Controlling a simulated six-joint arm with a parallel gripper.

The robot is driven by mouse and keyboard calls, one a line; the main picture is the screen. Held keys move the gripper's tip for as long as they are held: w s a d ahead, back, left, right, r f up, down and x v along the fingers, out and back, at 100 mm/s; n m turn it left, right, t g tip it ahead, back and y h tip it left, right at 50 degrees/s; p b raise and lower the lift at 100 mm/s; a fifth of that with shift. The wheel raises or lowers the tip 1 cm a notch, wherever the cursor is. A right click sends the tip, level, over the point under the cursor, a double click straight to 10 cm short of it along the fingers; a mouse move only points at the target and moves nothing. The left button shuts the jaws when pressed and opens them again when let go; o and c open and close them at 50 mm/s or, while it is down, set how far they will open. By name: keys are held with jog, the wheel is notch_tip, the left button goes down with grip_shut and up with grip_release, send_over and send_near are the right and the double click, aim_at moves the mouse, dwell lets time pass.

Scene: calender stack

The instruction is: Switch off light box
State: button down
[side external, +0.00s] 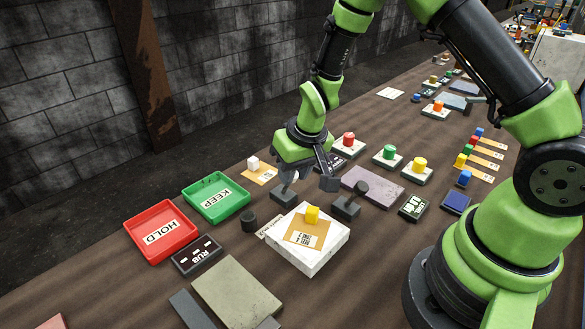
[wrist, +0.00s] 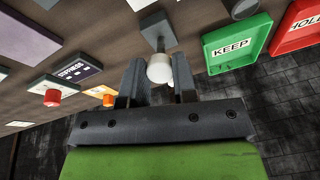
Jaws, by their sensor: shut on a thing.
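A white box (side external: 308,256), which seems to be the light box, stands in the middle of the table. A tan card and a yellow block (side external: 312,214) lie on its top. I cannot tell whether it is lit. Behind it is a small switch with a dark base (side external: 283,197) and a lever with a pale round knob. In the wrist view the white knob (wrist: 160,69) is between my fingers, with the switch base (wrist: 153,27) beyond it. My gripper (wrist: 160,84) is shut on this knob. The fingers partly cover it in the side view.
A second lever switch (side external: 346,207) stands right of the held one, close to the box. A dark round knob (side external: 249,222), a green KEEP tray (side external: 243,198) and a red HOLD tray (side external: 188,229) are to the left. Red, green and yellow buttons (side external: 419,164) stand behind at right.

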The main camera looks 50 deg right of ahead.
jog(key=c, duration=0.9)
grip_release()
jog(key=shift+r, duration=0.15)
jog(key=v, duration=0.9)
jog(key=shift+r, duration=0.4)
jog(key=shift+s, duration=0.1)
jog(key=s+a+r+m+t+y, duration=0.1)
jog(key=s+r+t, duration=0.3)
jog(key=s+r, duration=1)
jog(key=s+a, duration=0.1)
jog(key=s, duration=0.2)
jog(key=shift+r+y, duration=0.25)
jog(key=shift+y, duration=0.05)
